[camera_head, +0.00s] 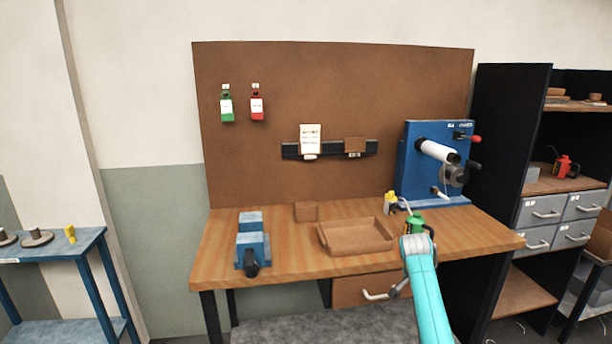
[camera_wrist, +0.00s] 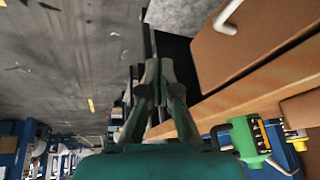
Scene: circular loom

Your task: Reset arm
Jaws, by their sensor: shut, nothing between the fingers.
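My gripper (camera_wrist: 158,65) shows in the wrist view with its two dark green fingers brought together at the tips and nothing between them. My turquoise arm (camera_head: 427,292) rises in the head view in front of the right part of the workbench (camera_head: 290,268). The fingers cannot be made out clearly in the head view. In the wrist view the fingers are over the floor side of the bench, apart from the drawer (camera_wrist: 225,55) with its pale handle.
A green container (camera_head: 415,219) stands on the bench close behind my arm; it also shows in the wrist view (camera_wrist: 243,140). A brown tray (camera_head: 356,249), a blue vise (camera_head: 252,246) and a blue loom machine (camera_head: 408,170) stand on the bench. A shelf unit (camera_head: 512,130) is at right.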

